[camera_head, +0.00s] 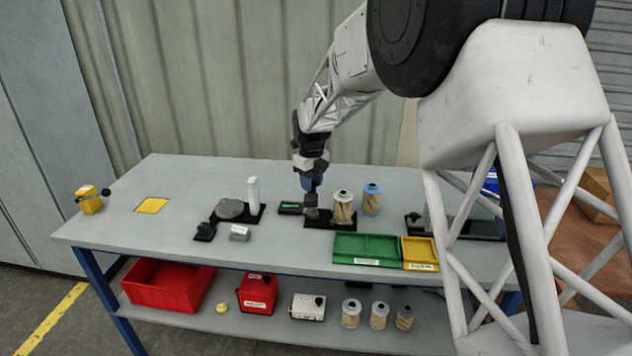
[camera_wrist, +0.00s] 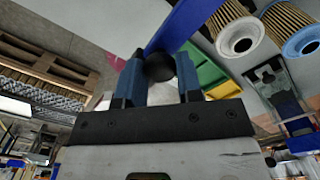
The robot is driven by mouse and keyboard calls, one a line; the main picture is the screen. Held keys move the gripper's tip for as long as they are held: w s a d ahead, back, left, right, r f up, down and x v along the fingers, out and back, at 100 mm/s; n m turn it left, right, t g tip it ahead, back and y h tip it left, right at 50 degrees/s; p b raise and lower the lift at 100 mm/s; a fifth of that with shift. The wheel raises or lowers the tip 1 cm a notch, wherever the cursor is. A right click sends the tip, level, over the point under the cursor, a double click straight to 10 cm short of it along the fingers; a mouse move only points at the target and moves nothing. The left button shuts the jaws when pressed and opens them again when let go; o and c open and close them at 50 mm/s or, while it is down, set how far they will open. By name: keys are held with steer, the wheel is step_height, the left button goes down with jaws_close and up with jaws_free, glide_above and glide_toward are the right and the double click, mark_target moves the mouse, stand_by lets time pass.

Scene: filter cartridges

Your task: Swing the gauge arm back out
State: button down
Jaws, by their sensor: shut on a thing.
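My gripper (camera_head: 312,188) points down over the middle of the table, just left of a pleated cartridge (camera_head: 342,207) on a black base (camera_head: 330,222). A dark block (camera_head: 311,201) stands on the base directly below the fingers. In the wrist view my gripper (camera_wrist: 160,78) has its two blue fingers shut on a dark round knob (camera_wrist: 160,67). I take the knob to be the gauge arm's. The fingers hide most of the arm, so I cannot tell its angle. A small unit with a green display (camera_head: 291,208) is left of the base.
A blue-topped cartridge (camera_head: 371,199) stands to the right. Green (camera_head: 366,237) and yellow (camera_head: 420,266) trays lie at the front edge. A round plate (camera_head: 230,208) and white post (camera_head: 253,192) stand left. The table between these and the yellow square (camera_head: 151,205) is mostly clear.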

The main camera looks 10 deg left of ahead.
steer(key=shift+a+m, duration=0.25)
steer(key=shift+m, duration=0.25)
steer(key=c, duration=0.8)
jaws_free()
steer(key=shift+r, duration=0.15)
steer(key=shift+r, duration=3.8)
